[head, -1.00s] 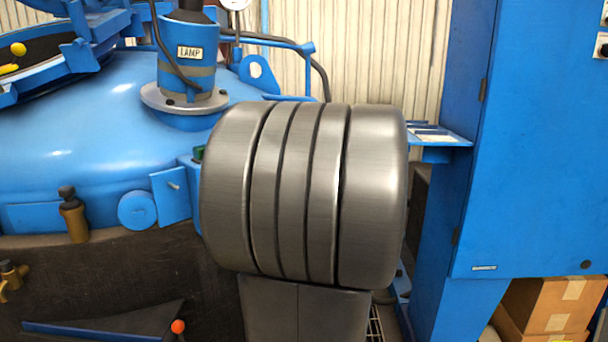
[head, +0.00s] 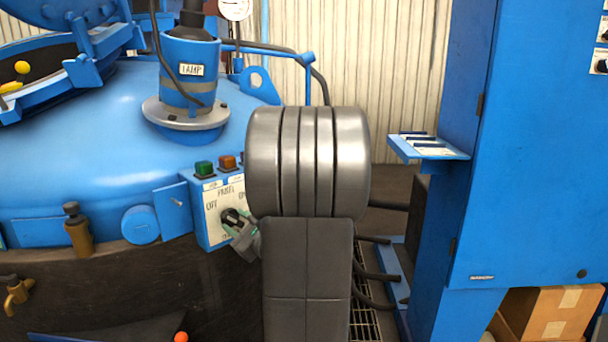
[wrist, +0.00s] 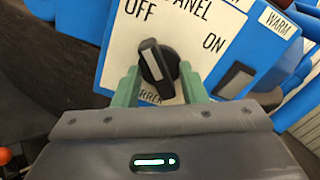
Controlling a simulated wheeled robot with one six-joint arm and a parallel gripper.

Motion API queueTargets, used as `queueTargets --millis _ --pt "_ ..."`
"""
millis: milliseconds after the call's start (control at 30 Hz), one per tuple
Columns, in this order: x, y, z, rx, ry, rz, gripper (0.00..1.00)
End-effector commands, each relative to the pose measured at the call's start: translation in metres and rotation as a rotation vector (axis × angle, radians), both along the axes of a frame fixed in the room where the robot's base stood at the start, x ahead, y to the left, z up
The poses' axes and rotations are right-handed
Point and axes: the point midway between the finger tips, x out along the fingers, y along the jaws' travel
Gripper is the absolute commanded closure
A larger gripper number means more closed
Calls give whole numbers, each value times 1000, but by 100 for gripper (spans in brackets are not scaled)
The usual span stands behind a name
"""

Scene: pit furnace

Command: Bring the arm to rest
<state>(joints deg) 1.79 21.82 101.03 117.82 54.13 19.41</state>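My gripper (head: 244,238) is at the front of the switch panel (head: 219,232), just right of the furnace's middle. In the wrist view my gripper (wrist: 160,76) shows two green fingers apart, one on each side of a black knob (wrist: 158,66). Gaps show between the fingers and the knob. The knob's white mark leans up and left, towards the OFF label. The ON label is to its right. In the head view my grey arm covers the right part of the panel.
A green button (head: 204,169) and an orange button (head: 227,162) top the panel. A tall blue cabinet (head: 540,150) with a small shelf (head: 430,148) stands right. Cables lie between.

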Motion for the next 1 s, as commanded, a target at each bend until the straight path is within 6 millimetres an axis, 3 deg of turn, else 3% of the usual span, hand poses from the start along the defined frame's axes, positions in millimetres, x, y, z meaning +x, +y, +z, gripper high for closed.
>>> queueTargets --millis 1000 --pt "0 0 1 386 372 0 62"
